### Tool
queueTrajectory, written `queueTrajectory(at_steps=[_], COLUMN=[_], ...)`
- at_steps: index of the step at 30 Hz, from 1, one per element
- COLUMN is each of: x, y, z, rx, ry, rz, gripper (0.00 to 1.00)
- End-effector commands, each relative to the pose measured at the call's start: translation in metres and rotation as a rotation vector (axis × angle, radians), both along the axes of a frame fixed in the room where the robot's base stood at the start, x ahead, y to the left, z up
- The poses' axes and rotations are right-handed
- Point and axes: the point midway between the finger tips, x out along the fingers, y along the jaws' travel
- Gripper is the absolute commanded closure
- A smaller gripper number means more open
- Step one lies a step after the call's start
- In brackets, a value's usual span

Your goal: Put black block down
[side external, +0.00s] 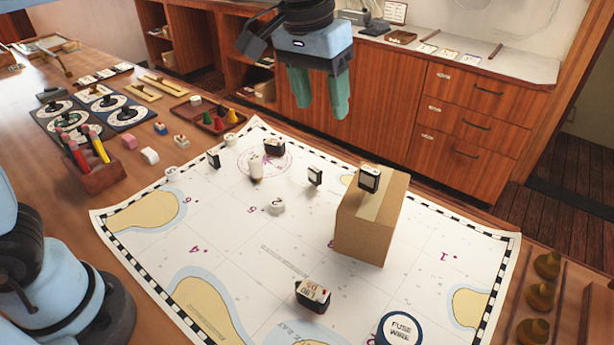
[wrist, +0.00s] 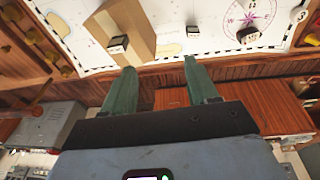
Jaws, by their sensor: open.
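A black block with a pale label (side external: 369,178) sits on top of a cardboard box (side external: 362,232); the block also shows in the wrist view (wrist: 117,44). Other dark blocks stand on the chart: one by the compass rose (side external: 274,147), one left of the box (side external: 315,176), one at left (side external: 214,159), and one with a printed top at the front (side external: 313,295). My gripper (side external: 322,110) is open and empty, raised above and beyond the chart's back edge. In the wrist view its green fingers (wrist: 159,64) are apart, with nothing between them.
The chart (side external: 225,240) covers the table. A round fuse wire tin (side external: 400,328) and white pieces (side external: 277,207) lie on it. A pen rack (side external: 97,172), dial cards (side external: 92,107) and a tray of coloured pawns (side external: 208,118) are at left. Wooden drawers (side external: 460,120) stand behind.

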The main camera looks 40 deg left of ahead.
Motion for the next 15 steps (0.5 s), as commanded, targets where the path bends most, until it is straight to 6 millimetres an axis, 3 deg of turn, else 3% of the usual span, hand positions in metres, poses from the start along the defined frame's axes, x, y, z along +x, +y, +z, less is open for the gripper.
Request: queueTrajectory(at_steps=[1,6,15], x=[-0.009,-0.036,-0.091], y=[0.016,0.061,0.121], z=[-0.003,-0.018,-0.069], rx=[-0.005,-0.011,0.025], ry=[-0.031,-0.145,-0.339], rz=[0.007,0.009,0.017], gripper=[0.41,0.41,0.41])
